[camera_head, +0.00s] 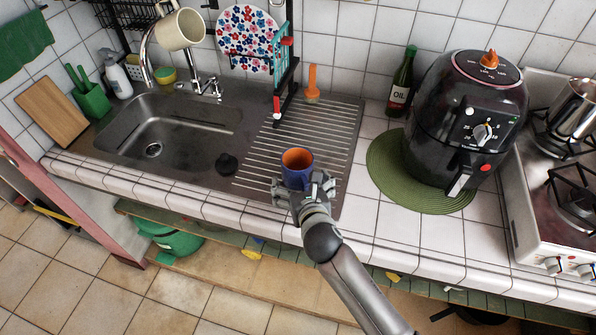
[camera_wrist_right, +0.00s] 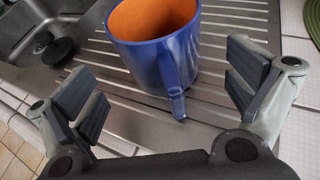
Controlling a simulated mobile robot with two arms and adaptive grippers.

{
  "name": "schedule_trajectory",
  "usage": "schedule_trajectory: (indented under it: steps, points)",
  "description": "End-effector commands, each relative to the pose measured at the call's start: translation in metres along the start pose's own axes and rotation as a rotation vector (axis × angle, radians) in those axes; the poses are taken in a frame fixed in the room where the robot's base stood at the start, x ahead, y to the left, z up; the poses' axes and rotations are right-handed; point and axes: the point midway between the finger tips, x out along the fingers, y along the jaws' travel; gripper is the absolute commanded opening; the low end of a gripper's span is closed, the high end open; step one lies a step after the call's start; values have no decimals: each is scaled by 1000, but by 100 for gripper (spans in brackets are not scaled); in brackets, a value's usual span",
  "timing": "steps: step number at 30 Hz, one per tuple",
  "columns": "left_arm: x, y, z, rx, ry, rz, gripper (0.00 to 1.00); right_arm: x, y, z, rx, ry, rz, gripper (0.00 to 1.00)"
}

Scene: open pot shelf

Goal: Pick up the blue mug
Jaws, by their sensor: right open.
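The blue mug (camera_head: 297,176) with an orange inside stands upright on the ribbed metal drainboard (camera_head: 340,135), right of the sink. In the right wrist view the mug (camera_wrist_right: 150,58) is ahead of the fingers, with its handle pointing toward my gripper. My right gripper (camera_head: 304,188) is at the near side of the mug. In the right wrist view it (camera_wrist_right: 165,92) is open, with one finger pad on each side of the handle and neither touching the mug. My left gripper is not in view.
The sink (camera_head: 170,130) with a black stopper (camera_head: 227,163) lies left. An air fryer (camera_head: 467,115) on a green mat (camera_head: 385,165) and an oil bottle (camera_head: 402,85) stand right. Counter tiles between are bare.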

Motion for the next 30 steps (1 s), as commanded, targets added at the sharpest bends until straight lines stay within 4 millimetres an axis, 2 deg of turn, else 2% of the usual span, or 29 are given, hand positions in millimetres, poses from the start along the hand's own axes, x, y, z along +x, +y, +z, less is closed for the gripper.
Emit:
schedule_trajectory:
  steps: [3, 7, 12, 20, 23, 30]
  points:
    - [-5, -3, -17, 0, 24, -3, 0, 14, -1, 2, 2, 2, -1, 99]
    - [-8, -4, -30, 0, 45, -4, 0, 31, -2, 2, 2, 2, 0, 99]
    - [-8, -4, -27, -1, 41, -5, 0, 44, -2, 1, 1, 1, 0, 99]
    - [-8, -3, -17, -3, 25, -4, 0, 46, -2, 1, 0, 1, 1, 99]
    - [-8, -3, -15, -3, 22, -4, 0, 46, -2, 1, 0, 1, 1, 89]
    - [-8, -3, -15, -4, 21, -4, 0, 46, -2, 1, 0, 1, 1, 58]
